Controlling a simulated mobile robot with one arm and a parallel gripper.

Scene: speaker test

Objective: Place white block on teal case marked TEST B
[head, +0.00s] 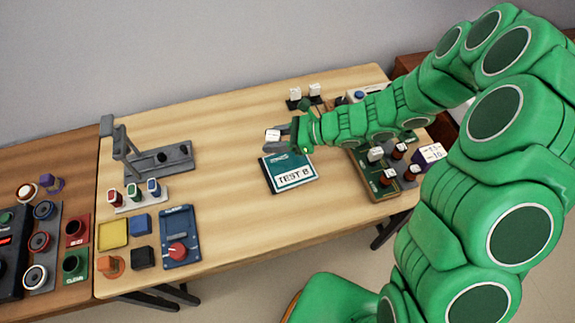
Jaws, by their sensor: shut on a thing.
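My green arm reaches in from the right, and my gripper (276,144) is over the far left part of the teal case. The gripper is shut on a small white block (272,135) with a dark mark on its top. The teal case (276,183) lies flat on the wooden table and carries a white label reading TEST B. The gripper hides part of the case's far edge. I cannot tell whether the block touches the case or is held above it.
Left of the case stand a grey stand (160,160), a rack of coloured cylinders (136,196) and a blue panel with a red knob (179,237). A green circuit board (383,178) lies to the right. Table between stand and case is clear.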

